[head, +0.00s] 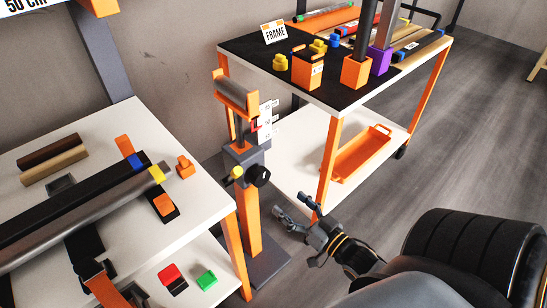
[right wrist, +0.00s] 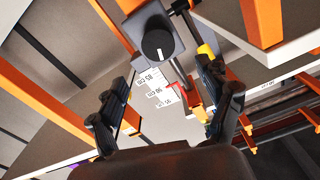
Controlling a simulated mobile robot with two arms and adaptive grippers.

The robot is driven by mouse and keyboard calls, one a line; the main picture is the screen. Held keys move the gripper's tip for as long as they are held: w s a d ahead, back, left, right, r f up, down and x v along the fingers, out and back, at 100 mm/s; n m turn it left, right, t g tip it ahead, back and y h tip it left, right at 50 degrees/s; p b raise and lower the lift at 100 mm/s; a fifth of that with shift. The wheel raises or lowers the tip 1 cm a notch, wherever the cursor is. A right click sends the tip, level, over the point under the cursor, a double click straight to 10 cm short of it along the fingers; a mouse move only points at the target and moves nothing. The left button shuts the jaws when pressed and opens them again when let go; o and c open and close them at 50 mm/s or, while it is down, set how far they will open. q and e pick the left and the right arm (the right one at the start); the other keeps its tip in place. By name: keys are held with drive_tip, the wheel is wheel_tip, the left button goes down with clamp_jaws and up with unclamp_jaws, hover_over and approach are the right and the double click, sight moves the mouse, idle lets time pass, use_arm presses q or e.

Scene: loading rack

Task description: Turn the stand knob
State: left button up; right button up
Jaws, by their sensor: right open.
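The stand (head: 250,215) is an orange post on a grey base plate, with an orange cradle and roller on top. Its round black knob (head: 260,176) sits on the grey collar; in the right wrist view the knob (right wrist: 158,45) shows a white mark line. My right gripper (head: 293,205) is open and empty, to the lower right of the knob and apart from it. In the right wrist view the knob lies ahead, beyond the two spread fingers. My left gripper is not in view.
A white table (head: 100,127) with a long grey tube (head: 95,215) stands left of the stand. A two-level cart (head: 228,62) with blocks and a FRAME sign (head: 275,33) stands behind right. An orange tray (head: 362,152) lies on its lower shelf. Floor at right is clear.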

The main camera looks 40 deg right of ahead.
sight(263, 179)
drive_tip(key=shift+n, duration=0.8)
drive_tip(key=w, duration=0.4)
drive_tip(key=w+b, duration=0.1)
drive_tip(key=w, duration=0.3)
drive_tip(key=w+b, duration=0.1)
drive_tip(key=w, duration=0.3)
drive_tip(key=shift+a, duration=0.4)
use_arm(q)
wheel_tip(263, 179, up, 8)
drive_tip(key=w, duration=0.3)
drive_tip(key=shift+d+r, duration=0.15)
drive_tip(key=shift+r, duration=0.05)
use_arm(e)
drive_tip(key=shift+w, duration=0.55)
drive_tip(key=c, duration=1.2)
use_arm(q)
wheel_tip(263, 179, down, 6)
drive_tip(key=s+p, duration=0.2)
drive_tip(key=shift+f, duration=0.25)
use_arm(e)
drive_tip(key=shift+o, duration=0.2)
drive_tip(key=n, duration=0.3)
